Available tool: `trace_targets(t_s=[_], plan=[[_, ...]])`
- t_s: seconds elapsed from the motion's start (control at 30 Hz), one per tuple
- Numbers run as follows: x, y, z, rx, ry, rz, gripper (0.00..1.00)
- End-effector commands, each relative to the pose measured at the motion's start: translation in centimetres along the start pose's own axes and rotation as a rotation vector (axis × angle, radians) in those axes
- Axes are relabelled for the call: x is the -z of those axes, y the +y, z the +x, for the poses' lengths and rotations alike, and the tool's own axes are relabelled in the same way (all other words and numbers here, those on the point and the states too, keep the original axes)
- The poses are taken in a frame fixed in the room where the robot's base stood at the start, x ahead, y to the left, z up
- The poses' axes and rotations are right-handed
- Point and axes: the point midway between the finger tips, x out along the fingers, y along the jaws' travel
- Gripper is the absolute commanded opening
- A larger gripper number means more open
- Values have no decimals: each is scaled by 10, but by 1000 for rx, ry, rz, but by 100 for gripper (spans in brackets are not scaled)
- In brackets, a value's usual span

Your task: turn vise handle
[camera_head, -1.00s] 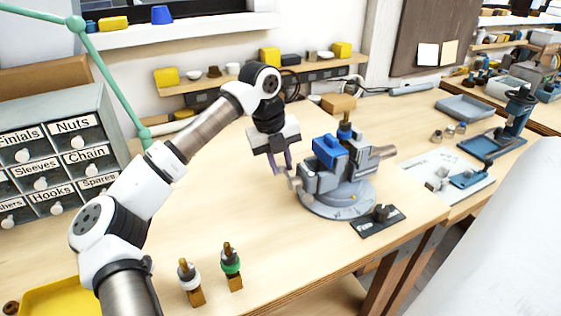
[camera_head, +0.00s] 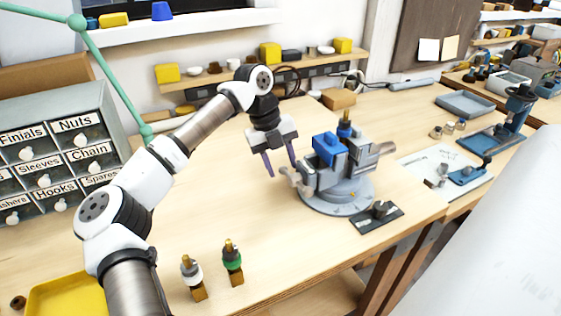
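The bench vise (camera_head: 333,178) is grey with a blue block on top and a brass-tipped part standing up in its jaws. It sits on a round grey base on the wooden workbench. Its handle (camera_head: 297,182) is on the left side, a small grey bar. My gripper (camera_head: 281,168) points down just left of the vise, with its two purple-grey fingers spread apart and nothing visible between them. The right finger overlaps the handle area in the picture, and I cannot tell whether it touches it.
Two small sockets on wooden blocks (camera_head: 233,263) stand at the front. A yellow tray (camera_head: 68,295) lies at bottom left, beside a labelled drawer cabinet (camera_head: 60,160). A dark plate (camera_head: 377,217) lies right of the vise.

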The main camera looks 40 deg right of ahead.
Motion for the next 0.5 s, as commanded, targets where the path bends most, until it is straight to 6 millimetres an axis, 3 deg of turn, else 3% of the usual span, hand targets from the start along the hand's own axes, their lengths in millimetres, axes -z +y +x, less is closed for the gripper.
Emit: trace_targets(t_s=[0.27, 0.5], plan=[[0, 0, -7, -1, -2, 0, 43], [-1, 0, -52, -1, -6, -2, 43]])
